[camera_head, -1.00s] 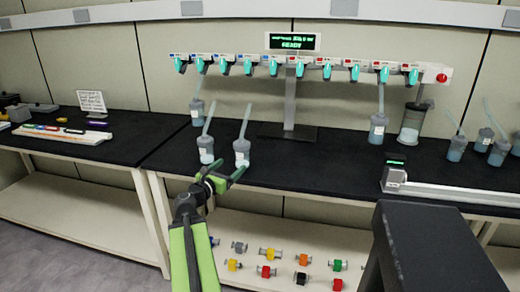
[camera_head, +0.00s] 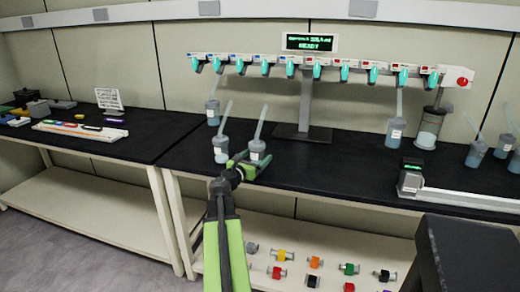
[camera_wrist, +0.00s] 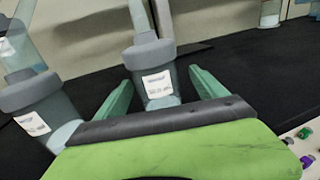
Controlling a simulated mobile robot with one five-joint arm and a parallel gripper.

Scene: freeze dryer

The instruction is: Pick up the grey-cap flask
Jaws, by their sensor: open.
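A flask with a grey cap, a white label and a pale glass tube (camera_head: 257,149) stands upright on the black bench. In the wrist view this flask (camera_wrist: 155,82) stands between the two green fingers of my gripper (camera_wrist: 160,95). The fingers are open, one on each side, with a visible gap at the left; contact cannot be told. In the head view my gripper (camera_head: 243,165) is low at the bench's front edge, around this flask. A similar grey-capped flask (camera_head: 221,152) stands close on the left, also in the wrist view (camera_wrist: 42,108), outside the fingers.
Another flask (camera_head: 213,112) stands farther back, below the manifold (camera_head: 317,66) with its row of teal valves. More flasks (camera_head: 476,154) stand at the right, near a low grey device (camera_head: 412,178). Coloured fittings (camera_head: 315,263) lie on the shelf below.

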